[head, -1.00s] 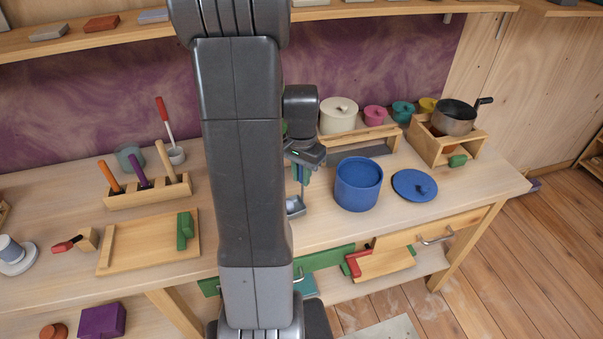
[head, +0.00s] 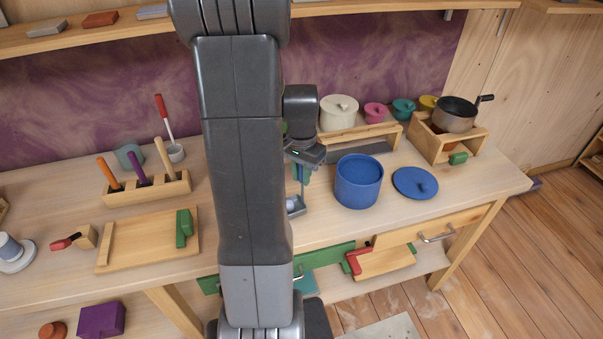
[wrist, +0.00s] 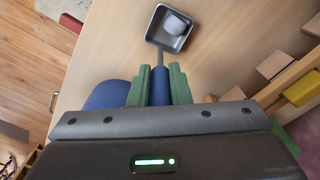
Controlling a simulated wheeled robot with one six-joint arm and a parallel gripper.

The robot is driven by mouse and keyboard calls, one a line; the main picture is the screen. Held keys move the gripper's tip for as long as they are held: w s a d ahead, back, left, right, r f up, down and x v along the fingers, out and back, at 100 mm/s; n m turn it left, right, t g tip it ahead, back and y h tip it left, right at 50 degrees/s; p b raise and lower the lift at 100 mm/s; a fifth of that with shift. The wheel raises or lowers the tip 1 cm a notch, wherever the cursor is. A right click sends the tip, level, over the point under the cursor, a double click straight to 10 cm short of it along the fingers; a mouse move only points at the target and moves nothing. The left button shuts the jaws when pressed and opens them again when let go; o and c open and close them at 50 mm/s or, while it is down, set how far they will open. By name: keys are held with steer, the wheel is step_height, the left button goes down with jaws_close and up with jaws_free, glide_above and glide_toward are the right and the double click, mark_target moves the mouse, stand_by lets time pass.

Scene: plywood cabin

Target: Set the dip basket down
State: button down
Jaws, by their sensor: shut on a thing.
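The dip basket is a small grey square pan (wrist: 168,30) on a blue handle (wrist: 160,86), with a pale block (wrist: 174,25) inside. My gripper (wrist: 160,72) has its green fingers shut on the handle, one on each side. In the head view the basket (head: 296,205) shows beside my arm, left of the blue pot, low over the worktop (head: 325,232). I cannot tell whether it touches the wood. My gripper (head: 301,172) is partly hidden by my arm there.
The open blue pot (head: 358,184) stands just right of the basket, its lid (head: 415,183) beyond. A wooden rack (head: 358,141) with small lidded pots is behind. A saucepan (head: 455,117) sits on a wooden box at right. Bare worktop lies in front of the pot.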

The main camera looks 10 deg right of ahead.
steer(key=c, duration=1.3)
jaws_free()
steer(key=shift+o, duration=0.2)
step_height(320, 180, up, 14)
steer(key=shift+f+b, duration=0.1)
steer(key=shift+b, duration=0.25)
step_height(320, 180, down, 14)
steer(key=shift+r+p, duration=0.1)
steer(key=shift+p, duration=0.25)
steer(key=shift+r, duration=0.3)
